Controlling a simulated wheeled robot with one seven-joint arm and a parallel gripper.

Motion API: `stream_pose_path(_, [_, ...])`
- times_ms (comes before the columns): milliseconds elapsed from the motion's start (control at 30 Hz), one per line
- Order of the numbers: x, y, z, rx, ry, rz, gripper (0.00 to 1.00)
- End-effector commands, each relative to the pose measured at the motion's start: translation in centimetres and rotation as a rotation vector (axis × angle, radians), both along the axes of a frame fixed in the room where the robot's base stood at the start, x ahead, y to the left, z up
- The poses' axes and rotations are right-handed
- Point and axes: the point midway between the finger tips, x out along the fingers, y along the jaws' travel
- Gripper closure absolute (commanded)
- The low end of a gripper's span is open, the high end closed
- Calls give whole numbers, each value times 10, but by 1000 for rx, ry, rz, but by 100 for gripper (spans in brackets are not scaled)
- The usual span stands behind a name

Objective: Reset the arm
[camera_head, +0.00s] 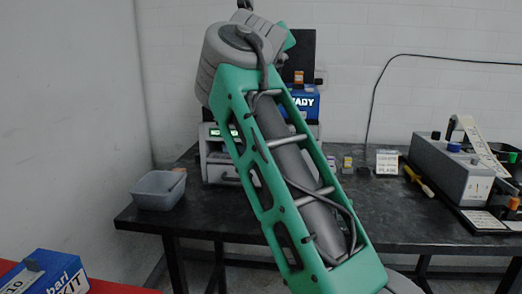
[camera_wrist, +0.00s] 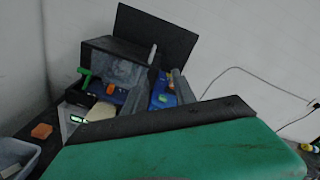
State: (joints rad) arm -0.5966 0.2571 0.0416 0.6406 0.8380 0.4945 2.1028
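My arm, green and grey, rises across the middle of the head view and hides part of the table. My gripper does not show clearly in the head view. In the wrist view, its two grey fingers (camera_wrist: 160,94) stand apart above the dark edge of a broad green part of mine. Blue shows between the fingers, seemingly from things on the table behind. I see nothing clearly held.
The black table (camera_head: 385,225) carries a grey bin (camera_head: 158,190), a grey instrument (camera_head: 218,170), a blue box (camera_head: 305,104), and a grey device (camera_head: 450,168) at right. A blue kit box (camera_head: 45,275) lies lower left. A wall stands close on the left.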

Motion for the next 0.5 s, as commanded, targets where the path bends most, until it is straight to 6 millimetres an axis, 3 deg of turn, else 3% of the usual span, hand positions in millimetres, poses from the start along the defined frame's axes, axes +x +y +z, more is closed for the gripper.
stream_pose_path(267, [6,-13,1,-299,124,43,67])
stream_pose_path(500, [1,-38,-21,-737,320,158,67])
